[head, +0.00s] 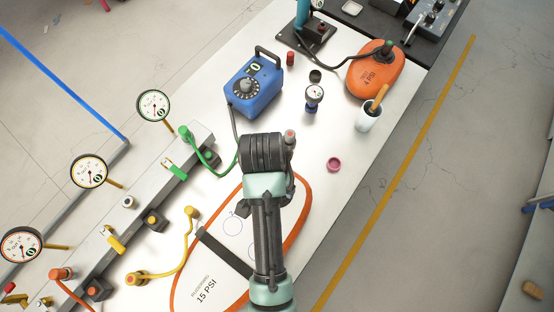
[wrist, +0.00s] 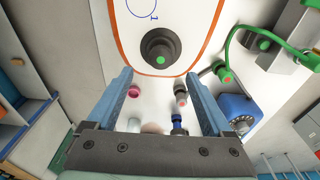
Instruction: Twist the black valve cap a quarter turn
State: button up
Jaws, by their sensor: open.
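The black round valve cap (wrist: 148,53) with a green centre dot sits on the white board near its orange edge, in the upper middle of the wrist view. In the head view my arm hides it. My gripper (wrist: 158,73) is open, its two blue fingers apart with nothing between their tips. In the wrist view the cap shows just beyond the fingertips, about midway between them. I see no contact, and I cannot tell the height gap. The orange-edged board (head: 181,274), marked 15 PSI, lies on the white table under my arm.
A blue pump box (head: 254,88) stands behind. A metal rail (head: 150,195) with gauges and hoses runs along the left.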

jog(key=f, duration=0.4)
jog(key=w+f, duration=0.1)
jog(key=f, duration=0.2)
jog(key=shift+d+f+p, duration=0.1)
jog(key=shift+d+p, duration=0.15)
jog(key=shift+p, duration=0.1)
grip_shut()
jog(key=c, duration=0.8)
grip_release()
grip_shut()
jog(key=n+p, duration=0.1)
jog(key=n, duration=0.2)
jog(key=shift+s, duration=0.1)
jog(key=shift+n+y+p, duration=0.3)
jog(key=shift+n+p, duration=0.2)
jog(key=shift+n, duration=0.5)
